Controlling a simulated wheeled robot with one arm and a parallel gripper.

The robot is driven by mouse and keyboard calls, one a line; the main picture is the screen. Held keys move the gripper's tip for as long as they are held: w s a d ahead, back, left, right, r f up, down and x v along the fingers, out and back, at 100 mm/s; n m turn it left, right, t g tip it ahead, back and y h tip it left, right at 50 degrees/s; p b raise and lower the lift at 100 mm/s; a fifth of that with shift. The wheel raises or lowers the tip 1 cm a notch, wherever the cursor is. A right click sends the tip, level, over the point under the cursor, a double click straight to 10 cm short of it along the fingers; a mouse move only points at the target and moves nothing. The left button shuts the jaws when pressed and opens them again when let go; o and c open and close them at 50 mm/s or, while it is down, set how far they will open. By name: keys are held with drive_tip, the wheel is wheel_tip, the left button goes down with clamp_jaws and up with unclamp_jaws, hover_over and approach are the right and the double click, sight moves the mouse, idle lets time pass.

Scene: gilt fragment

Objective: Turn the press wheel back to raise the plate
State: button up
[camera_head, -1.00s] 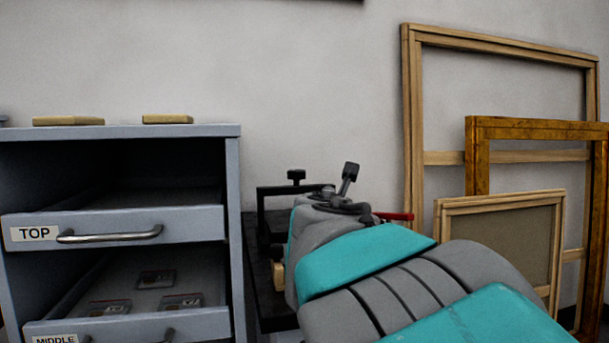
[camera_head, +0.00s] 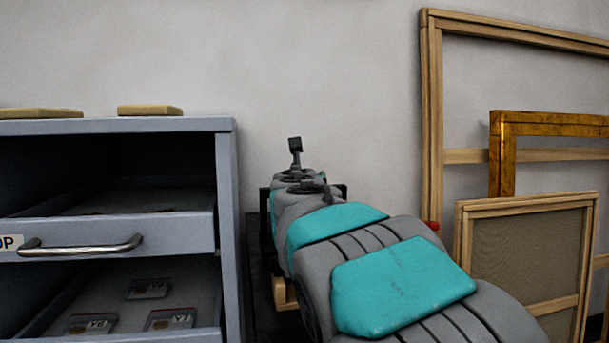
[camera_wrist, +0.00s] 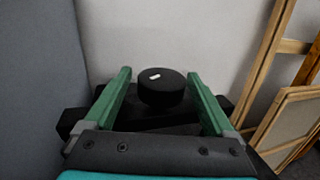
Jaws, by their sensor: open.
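The press wheel (camera_wrist: 162,90) is a round black knob with a small white mark on top, in the middle of the wrist view. It sits above the black press frame (camera_wrist: 150,122). My gripper (camera_wrist: 158,73) has two green fingers spread apart, one on each side of the wheel in the picture. Gaps show between the wheel and both fingers, and I cannot tell how deep the fingers reach around it. In the head view my arm hides the wheel and most of the press; only edges of the black frame (camera_head: 264,215) show. The plate is hidden.
A grey cabinet (camera_head: 228,230) stands close on the left, with pulled-out drawers and two tan blocks (camera_head: 150,110) on top. Wooden frames (camera_head: 432,120) lean on the wall at right. A small red part (camera_head: 432,225) shows beside my arm.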

drive_tip(key=shift+w, duration=0.95)
drive_tip(key=c, duration=1.4)
